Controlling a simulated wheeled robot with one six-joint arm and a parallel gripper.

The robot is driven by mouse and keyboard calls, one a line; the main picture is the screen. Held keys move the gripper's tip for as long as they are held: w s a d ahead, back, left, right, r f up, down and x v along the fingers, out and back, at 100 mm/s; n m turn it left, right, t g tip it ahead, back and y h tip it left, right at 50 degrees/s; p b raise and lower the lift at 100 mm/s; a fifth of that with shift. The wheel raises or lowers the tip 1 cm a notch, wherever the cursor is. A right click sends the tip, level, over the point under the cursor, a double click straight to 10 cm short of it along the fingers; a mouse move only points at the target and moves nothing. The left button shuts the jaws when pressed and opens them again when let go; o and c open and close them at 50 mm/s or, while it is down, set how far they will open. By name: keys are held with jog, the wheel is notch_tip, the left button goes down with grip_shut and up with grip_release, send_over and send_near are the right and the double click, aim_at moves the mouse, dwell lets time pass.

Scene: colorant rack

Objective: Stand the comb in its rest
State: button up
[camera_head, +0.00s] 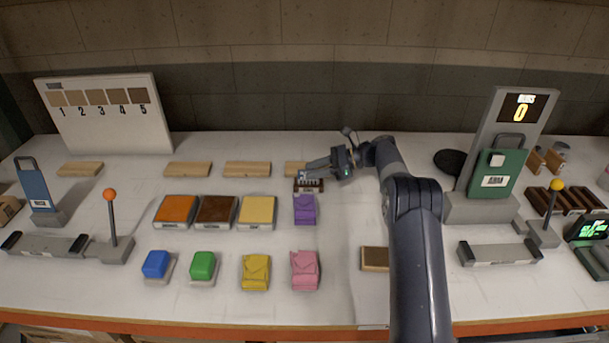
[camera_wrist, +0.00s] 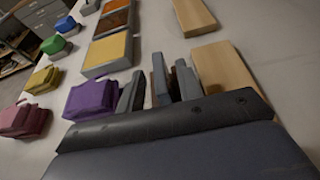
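A small dark brown piece with a row of pale teeth-like marks (camera_head: 309,185) is on the table at the tip of my gripper (camera_head: 316,165). It looks like the comb or its rest; I cannot tell which. My gripper reaches in from the right, low over the table, just behind the purple block (camera_head: 304,209). In the wrist view, narrow grey upright pieces show at my gripper (camera_wrist: 158,84), with the purple block (camera_wrist: 90,97) to their left. I cannot tell whether one of these pieces is held between the fingers.
Pale wood blocks (camera_head: 247,169) line the back. Orange, brown and yellow pads (camera_head: 257,211) and several coloured blocks lie left. Stands with a blue panel (camera_head: 33,185) and a green panel (camera_head: 498,172) flank them. Levers (camera_head: 112,220) (camera_head: 552,208) stand upright. Bare table shows at front left.

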jog(key=v, duration=0.8)
jog(key=shift+d+b, duration=0.1)
jog(key=shift+b, duration=0.3)
